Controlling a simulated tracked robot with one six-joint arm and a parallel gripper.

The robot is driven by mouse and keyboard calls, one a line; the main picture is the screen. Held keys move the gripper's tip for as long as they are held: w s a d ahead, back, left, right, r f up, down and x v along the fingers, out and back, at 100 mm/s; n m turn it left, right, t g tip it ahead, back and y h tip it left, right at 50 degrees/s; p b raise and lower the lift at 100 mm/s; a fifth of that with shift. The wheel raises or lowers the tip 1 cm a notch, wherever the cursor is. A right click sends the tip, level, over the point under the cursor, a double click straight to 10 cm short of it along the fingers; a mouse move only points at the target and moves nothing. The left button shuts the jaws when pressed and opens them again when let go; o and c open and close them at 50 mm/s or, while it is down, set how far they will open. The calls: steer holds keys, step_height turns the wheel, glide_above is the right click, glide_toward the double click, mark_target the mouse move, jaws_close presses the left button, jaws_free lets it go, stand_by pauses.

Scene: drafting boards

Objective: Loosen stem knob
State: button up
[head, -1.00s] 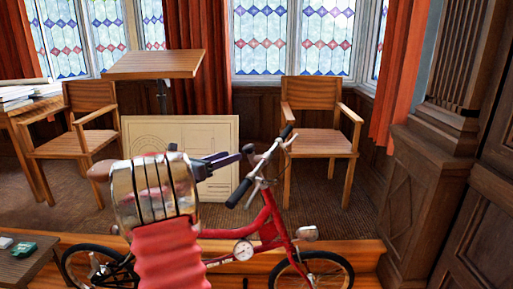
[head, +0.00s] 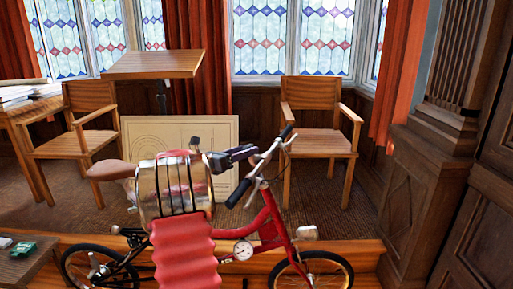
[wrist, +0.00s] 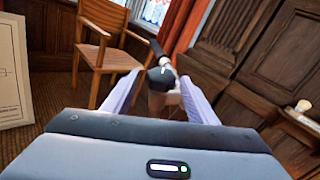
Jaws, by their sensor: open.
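A red bicycle (head: 268,225) stands in front of me, its handlebar (head: 262,165) at the upper right of the frame. My gripper (head: 246,153) is open and points right, close to the handlebar's left side in the head view. In the wrist view, a dark rounded part with a black grip (wrist: 157,50) shows between and beyond the two spread pale fingers of my gripper (wrist: 160,88). Whether they touch it cannot be told. I cannot clearly make out the stem knob; the stem (head: 260,184) shows below the handlebar.
A wooden armchair (head: 320,140) stands behind the handlebar, and another chair (head: 85,140) at left. A drawing board (head: 222,125) leans behind my arm. A dark wooden cabinet (head: 425,200) stands at right. A low table (head: 22,262) is at front left.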

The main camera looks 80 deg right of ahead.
steer(key=x, duration=0.6)
steer(key=shift+c, duration=0.5)
steer(key=c, duration=0.9)
steer(key=shift+w+d, duration=0.15)
steer(key=shift+c, duration=0.3)
steer(key=shift+n+t+h, duration=0.3)
steer(key=shift+n+t, duration=0.3)
steer(key=shift+t, duration=0.2)
